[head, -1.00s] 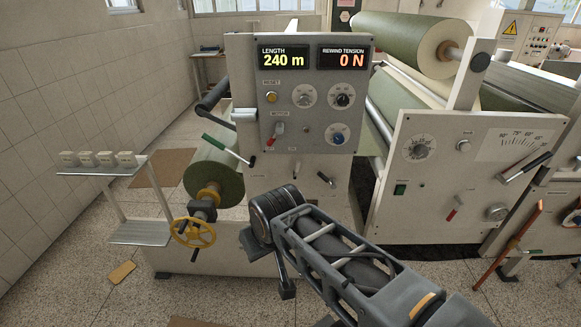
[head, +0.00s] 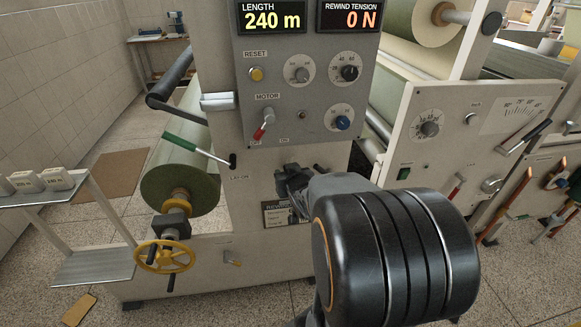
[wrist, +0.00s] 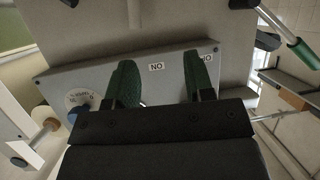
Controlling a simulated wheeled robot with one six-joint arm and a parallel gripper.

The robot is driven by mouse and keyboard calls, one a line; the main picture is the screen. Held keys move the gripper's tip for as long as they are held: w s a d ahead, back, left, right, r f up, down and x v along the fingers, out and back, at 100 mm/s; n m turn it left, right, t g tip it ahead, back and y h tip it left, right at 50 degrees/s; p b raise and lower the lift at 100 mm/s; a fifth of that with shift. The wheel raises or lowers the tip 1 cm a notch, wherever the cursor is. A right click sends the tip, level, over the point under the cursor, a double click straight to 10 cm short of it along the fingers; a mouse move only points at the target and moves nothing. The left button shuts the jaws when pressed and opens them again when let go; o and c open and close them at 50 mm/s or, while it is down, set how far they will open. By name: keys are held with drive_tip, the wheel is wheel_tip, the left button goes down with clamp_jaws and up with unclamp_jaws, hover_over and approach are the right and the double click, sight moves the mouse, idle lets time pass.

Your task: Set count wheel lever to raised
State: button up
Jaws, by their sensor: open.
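In the head view, a green-handled lever (head: 200,150) slopes from upper left down to a dark pivot on the machine's front. It also shows at the upper right of the wrist view (wrist: 303,51). I cannot read which lever is the count wheel's. A red-tipped motor lever (head: 262,128) points down on the grey panel. My gripper (head: 292,178) is below the panel, right of the green-handled lever and apart from it. In the wrist view my gripper's green-padded fingers (wrist: 158,78) are spread, with nothing seen held between them. My forearm hides part of the machine's lower front.
The grey control panel (head: 300,85) carries knobs and displays reading 240 m and 0 N. A shelf (head: 95,265) stands at the left.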

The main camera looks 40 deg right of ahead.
sight(292, 159)
drive_tip(key=d+f+t+b, duration=0.3)
drive_tip(key=d+f+t, duration=0.2)
drive_tip(key=d, duration=0.1)
drive_tip(key=shift+m, duration=0.4)
drive_tip(key=p+x, duration=0.2)
drive_tip(key=x, duration=1)
drive_tip(key=shift+w+d, duration=0.1)
drive_tip(key=shift+w, duration=0.15)
clamp_jaws()
